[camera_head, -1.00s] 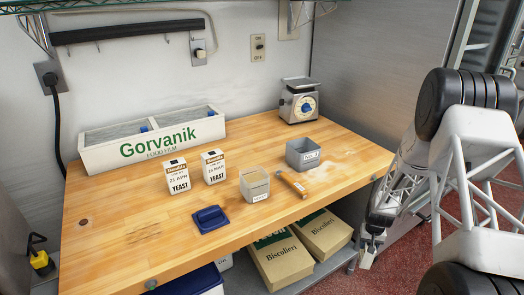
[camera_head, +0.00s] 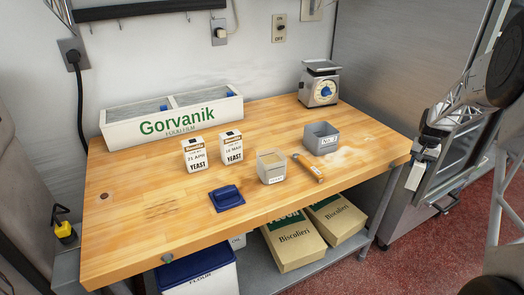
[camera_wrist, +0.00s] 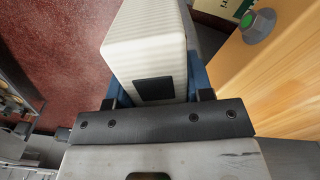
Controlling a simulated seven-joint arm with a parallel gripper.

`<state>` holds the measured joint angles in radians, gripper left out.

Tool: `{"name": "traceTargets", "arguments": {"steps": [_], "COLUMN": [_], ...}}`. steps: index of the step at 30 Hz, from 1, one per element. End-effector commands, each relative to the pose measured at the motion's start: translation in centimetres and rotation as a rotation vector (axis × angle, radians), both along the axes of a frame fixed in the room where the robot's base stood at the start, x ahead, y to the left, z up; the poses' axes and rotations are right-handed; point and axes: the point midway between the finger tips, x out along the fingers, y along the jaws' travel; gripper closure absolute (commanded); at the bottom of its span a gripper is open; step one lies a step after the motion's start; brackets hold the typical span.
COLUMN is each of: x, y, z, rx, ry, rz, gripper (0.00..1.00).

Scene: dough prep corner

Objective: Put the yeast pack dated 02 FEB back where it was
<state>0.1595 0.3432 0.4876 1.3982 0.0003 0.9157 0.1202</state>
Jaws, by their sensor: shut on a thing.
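My gripper (camera_head: 424,157) is just right of the table's front right corner, over the floor. It is shut on a white pack (camera_head: 415,178), which hangs below the jaws. The wrist view shows this pack (camera_wrist: 150,45) as a pale ribbed box with a dark patch, between blue fingers. Its date cannot be read. Two yeast packs stand upright on the table: one dated 21 APR (camera_head: 196,155) and, to its right, one with a MAR date (camera_head: 231,148).
On the wooden table (camera_head: 130,225) are a Gorvanik film box (camera_head: 120,133), a scale (camera_head: 319,88), a grey bin (camera_head: 321,138), a clear tub (camera_head: 271,167), a brown-orange item (camera_head: 311,170) and a blue lid (camera_head: 227,198). The table's left front is clear. Sacks (camera_head: 293,242) lie on the shelf below.

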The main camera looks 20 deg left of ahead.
Motion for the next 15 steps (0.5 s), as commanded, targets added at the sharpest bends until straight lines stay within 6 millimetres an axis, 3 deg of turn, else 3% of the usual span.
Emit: {"name": "traceTargets", "arguments": {"steps": [1,8,15], "x": [0.8,3.4,7.0], "y": [0.1,1.7,6.2], "z": [2.1,10.0,16.6], "rx": [-0.001,-0.001,-0.001], "ry": [-0.006,-0.004,-0.002], "rz": [0.012,0.118,0.306], "gripper": [0.91,0.91,0.91]}}
